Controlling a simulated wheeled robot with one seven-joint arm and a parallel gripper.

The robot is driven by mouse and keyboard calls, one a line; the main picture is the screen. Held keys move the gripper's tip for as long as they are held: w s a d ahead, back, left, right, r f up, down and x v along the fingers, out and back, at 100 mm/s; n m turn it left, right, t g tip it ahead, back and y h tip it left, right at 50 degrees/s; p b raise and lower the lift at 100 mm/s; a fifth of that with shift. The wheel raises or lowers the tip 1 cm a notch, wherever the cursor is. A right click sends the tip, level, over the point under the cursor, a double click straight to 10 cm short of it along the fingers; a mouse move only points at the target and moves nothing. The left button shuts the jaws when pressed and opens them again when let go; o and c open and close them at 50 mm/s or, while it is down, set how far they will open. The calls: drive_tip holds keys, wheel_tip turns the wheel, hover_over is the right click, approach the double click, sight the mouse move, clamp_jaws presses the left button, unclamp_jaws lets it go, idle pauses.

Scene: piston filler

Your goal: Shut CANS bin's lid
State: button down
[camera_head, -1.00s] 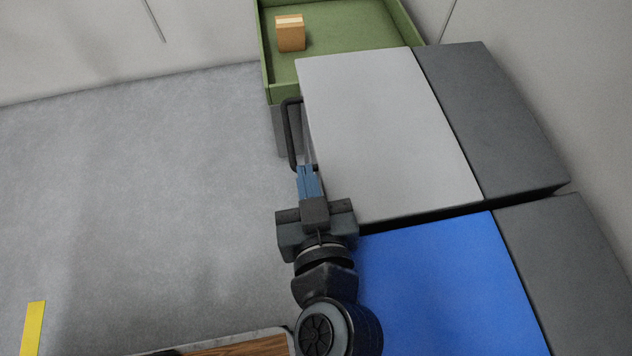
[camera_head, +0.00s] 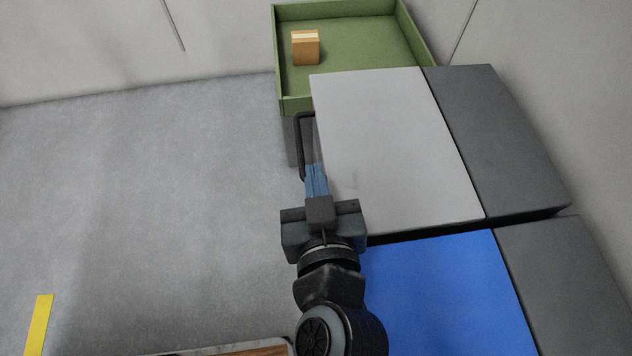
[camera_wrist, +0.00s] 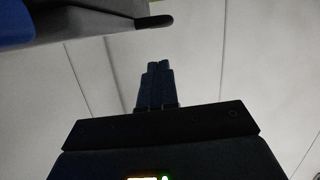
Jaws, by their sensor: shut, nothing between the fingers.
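Two bins stand side by side, one with a light grey lid (camera_head: 395,145) and one with a blue lid (camera_head: 445,290). No label shows, so I cannot tell which is CANS. Both lid panels look flat, with a dark gap along the grey one's near edge. A dark bar handle (camera_head: 299,145) is on the grey bin's left side. My gripper (camera_head: 316,167) is shut and empty beside the grey lid's left edge, near the handle's near end; contact is unclear. Its closed fingers (camera_wrist: 160,68) point upward in the wrist view.
A green tray (camera_head: 430,40) holding a small cardboard box (camera_head: 305,48) is behind the grey bin. Dark grey rear sections (camera_head: 500,135) adjoin the lids near the right wall. Open floor (camera_head: 150,200) lies left. A wooden-topped surface (camera_head: 250,350) is at the bottom edge.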

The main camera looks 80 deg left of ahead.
drive_tip(key=w+d+r+p, duration=0.2)
drive_tip(key=d+r, duration=0.4)
drive_tip(key=d, duration=0.5)
drive_tip(key=shift+w+r, duration=0.4)
drive_tip(key=shift+w, duration=0.05)
drive_tip(key=shift+d, duration=0.15)
